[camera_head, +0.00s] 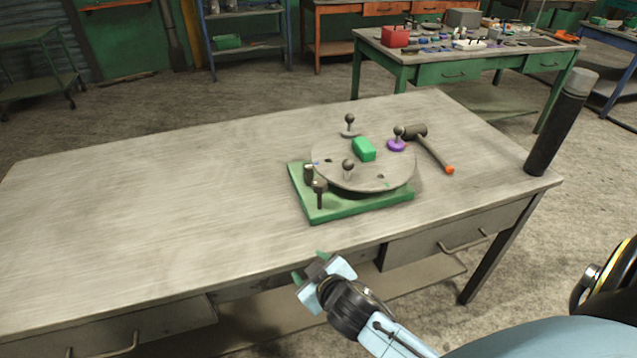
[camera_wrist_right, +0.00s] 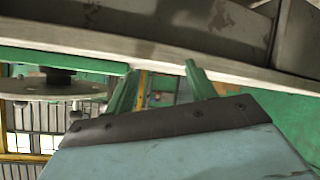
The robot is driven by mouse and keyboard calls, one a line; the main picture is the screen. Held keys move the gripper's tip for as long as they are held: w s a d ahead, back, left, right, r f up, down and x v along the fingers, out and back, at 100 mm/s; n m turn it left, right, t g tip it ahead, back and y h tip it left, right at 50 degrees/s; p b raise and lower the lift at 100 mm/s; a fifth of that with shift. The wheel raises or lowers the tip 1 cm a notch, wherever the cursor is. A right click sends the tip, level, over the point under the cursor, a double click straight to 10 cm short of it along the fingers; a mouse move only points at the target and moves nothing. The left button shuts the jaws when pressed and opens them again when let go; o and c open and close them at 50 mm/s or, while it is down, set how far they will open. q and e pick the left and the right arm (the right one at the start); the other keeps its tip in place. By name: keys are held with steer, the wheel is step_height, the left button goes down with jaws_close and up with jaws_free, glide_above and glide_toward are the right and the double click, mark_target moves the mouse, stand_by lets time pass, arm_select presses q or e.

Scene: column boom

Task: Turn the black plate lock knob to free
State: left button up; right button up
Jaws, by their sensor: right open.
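A round grey plate (camera_head: 335,174) sits on a green square base (camera_head: 335,212) on the workbench. A black upright knob (camera_head: 319,188) stands at the base's front left, beside the plate's rim. A second dark post (camera_head: 308,174) stands just behind it. I cannot tell from the picture which is the lock knob, or how it is turned. My right gripper (camera_head: 309,266) is open and empty, apart from the base, at the bench's front edge. Its green fingers also show in the right wrist view (camera_wrist_right: 162,68). The plate also shows there (camera_wrist_right: 45,88). My left gripper is not in view.
On the plate are a green block (camera_head: 364,149) and ball-topped knobs, one with a purple base (camera_head: 397,145). A hammer (camera_head: 433,150) lies right of the plate. A black cylinder (camera_head: 558,125) stands at the bench's right corner. The bench's left half (camera_head: 150,210) is clear.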

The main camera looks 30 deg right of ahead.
steer(key=w+a+r+n+t+y, duration=0.3)
steer(key=w+a+r+n+y, duration=0.15)
steer(key=r, duration=0.45)
steer(key=w+a+r+n+t+y, duration=0.4)
steer(key=w+r, duration=0.1)
steer(key=r, duration=0.4)
steer(key=s+a+r+n+g+y+p, duration=0.1)
steer(key=a+r+n+g+y, duration=0.4)
steer(key=a+n+y, duration=0.35)
steer(key=n+g+h+p, duration=0.1)
steer(key=n+g+h, duration=0.3)
steer(key=g+h, duration=1.2)
glide_toward(319, 182)
steer(key=f+t+h, duration=0.1)
steer(key=f, duration=0.2)
steer(key=s+f+t+h, duration=0.1)
steer(key=f, duration=0.2)
steer(key=s+f+t+h, duration=0.1)
steer(key=f+t, duration=0.1)
steer(key=f, duration=0.1)
steer(key=shift+h, duration=0.3)
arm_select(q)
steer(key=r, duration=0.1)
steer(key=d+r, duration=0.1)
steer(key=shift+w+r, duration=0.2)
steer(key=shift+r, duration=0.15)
